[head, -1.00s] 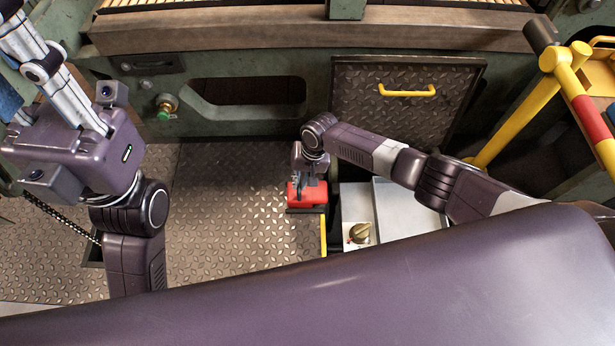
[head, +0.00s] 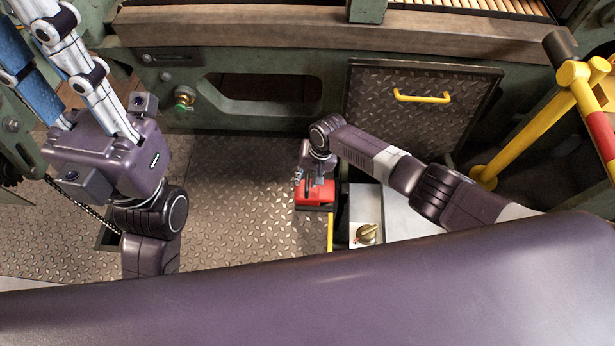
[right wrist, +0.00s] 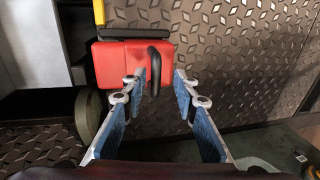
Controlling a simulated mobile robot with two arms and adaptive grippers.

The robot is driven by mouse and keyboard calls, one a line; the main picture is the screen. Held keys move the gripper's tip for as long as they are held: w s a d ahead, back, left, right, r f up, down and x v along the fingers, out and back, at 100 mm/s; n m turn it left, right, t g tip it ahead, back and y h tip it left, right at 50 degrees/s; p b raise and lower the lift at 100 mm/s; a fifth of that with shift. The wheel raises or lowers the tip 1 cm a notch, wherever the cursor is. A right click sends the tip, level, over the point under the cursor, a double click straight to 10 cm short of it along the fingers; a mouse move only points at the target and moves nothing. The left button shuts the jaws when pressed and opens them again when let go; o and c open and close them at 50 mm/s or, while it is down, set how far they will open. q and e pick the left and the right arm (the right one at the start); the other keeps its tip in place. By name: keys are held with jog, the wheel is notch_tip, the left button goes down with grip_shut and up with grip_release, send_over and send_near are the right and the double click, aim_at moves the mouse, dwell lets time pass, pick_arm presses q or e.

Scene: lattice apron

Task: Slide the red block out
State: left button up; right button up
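The red block (head: 313,196) sits low on a dark base at the right edge of the tread-plate floor. In the right wrist view the red block (right wrist: 118,66) shows a black upright handle (right wrist: 154,68) on its near face. My right gripper (head: 306,183) is over the block in the head view. In the right wrist view the right gripper (right wrist: 158,84) is open, one finger on each side of the handle; contact with the handle cannot be told. My left gripper (head: 45,40) is raised at the upper left, its fingers apart and empty, tips near or past the picture edge.
A pale box with a brass knob (head: 366,234) stands right of the block, beside a yellow strip (head: 330,232). A tread-plate panel with a yellow handle (head: 422,97) is behind. A yellow rail (head: 530,130) stands at right. The floor (head: 235,205) left of the block is clear.

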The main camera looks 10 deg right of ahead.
aim_at(314, 190)
notch_tip(314, 190, up, 12)
jog(key=d, duration=0.2)
jog(key=shift+s+d, duration=0.15)
jog(key=shift+s, duration=0.1)
jog(key=shift+f, duration=0.1)
dwell(0.5)
